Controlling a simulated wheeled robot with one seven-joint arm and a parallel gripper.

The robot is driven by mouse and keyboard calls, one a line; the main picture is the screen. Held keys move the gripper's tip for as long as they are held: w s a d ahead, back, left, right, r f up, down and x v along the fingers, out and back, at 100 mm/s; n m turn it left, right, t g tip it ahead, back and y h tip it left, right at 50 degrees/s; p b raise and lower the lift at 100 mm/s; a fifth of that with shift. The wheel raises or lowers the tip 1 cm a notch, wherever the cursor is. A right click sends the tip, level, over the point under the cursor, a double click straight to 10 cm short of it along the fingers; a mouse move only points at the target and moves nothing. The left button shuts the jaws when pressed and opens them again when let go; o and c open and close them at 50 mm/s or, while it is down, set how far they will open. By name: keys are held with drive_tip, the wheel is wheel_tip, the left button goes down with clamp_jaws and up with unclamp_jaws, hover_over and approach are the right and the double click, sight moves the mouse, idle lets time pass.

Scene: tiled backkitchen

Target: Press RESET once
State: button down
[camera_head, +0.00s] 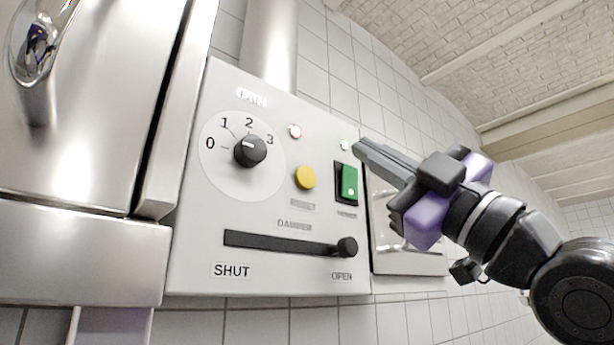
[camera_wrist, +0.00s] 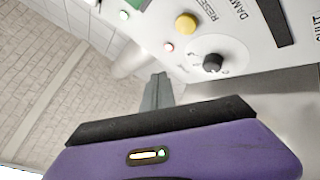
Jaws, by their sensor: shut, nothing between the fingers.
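The yellow round RESET button (camera_head: 305,177) is on the grey control panel (camera_head: 205,262), above its RESET label. It also shows in the wrist view (camera_wrist: 186,25), near the top. My gripper (camera_head: 360,146) is shut and empty, its fingertips up and to the right of the button in the head view, near the panel's upper right edge. In the wrist view the closed fingers (camera_wrist: 160,78) are below the button and apart from it in the picture. Whether the tips touch the panel cannot be told.
Near the button are the fan knob (camera_head: 250,151), a red lamp (camera_head: 295,131), a green rocker switch (camera_head: 348,184) and the damper lever (camera_head: 346,247), at the OPEN end. A steel cabinet (camera_head: 80,140) is at left; a pale box (camera_head: 410,262) is right of the panel.

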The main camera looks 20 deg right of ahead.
drive_tip(key=p, duration=0.1)
approach(306, 167)
drive_tip(key=shift+s+r+x, duration=0.15)
drive_tip(key=shift+x, duration=0.7)
drive_tip(key=shift+s+r+x, duration=0.1)
drive_tip(key=shift+s+x, duration=0.05)
drive_tip(key=shift+x, duration=0.65)
drive_tip(key=shift+s+r+x, duration=0.15)
drive_tip(key=shift+x, duration=0.7)
drive_tip(key=shift+w+a, duration=0.1)
drive_tip(key=shift+w, duration=0.3)
drive_tip(key=shift+w+a, duration=0.15)
drive_tip(key=shift+w, duration=0.3)
idle(0.6)
drive_tip(key=shift+s, duration=0.2)
drive_tip(key=shift+s+d, duration=0.3)
drive_tip(key=shift+s, duration=0.35)
drive_tip(key=shift+s+d+b, duration=0.25)
drive_tip(key=shift+s, duration=0.55)
drive_tip(key=shift+s+d+b, duration=0.25)
drive_tip(key=shift+s+b, duration=0.05)
drive_tip(key=shift+s, duration=0.5)
drive_tip(key=shift+s+d+b, duration=0.25)
drive_tip(key=shift+s, duration=0.55)
